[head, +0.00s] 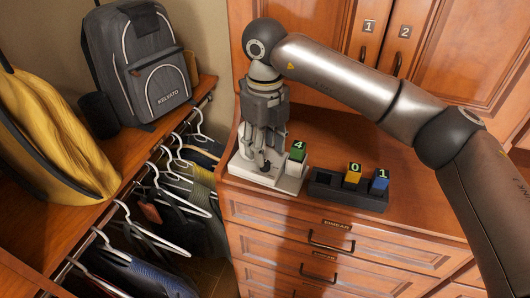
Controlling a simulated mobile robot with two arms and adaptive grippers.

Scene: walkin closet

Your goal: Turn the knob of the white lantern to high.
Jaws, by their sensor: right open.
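I cannot make out a white lantern or its knob in the head view. My right gripper (264,161) points down over a low white base or tray (288,184) on the wooden dresser top, near its left end. Its fingers are open, and I see nothing held between them. Whether they touch the white piece is unclear; the gripper hides part of it. A green block marked 4 (297,151) stands at the right part of the white piece, just right of the fingers. My left gripper is not in view.
A black tray (345,197) with a yellow block marked 0 (353,173) and a blue block marked 1 (380,180) sits right of the white piece. Cabinet doors (450,50) rise behind. A grey backpack (148,68) and hanging clothes are left. The dresser top (425,205) right of the tray is clear.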

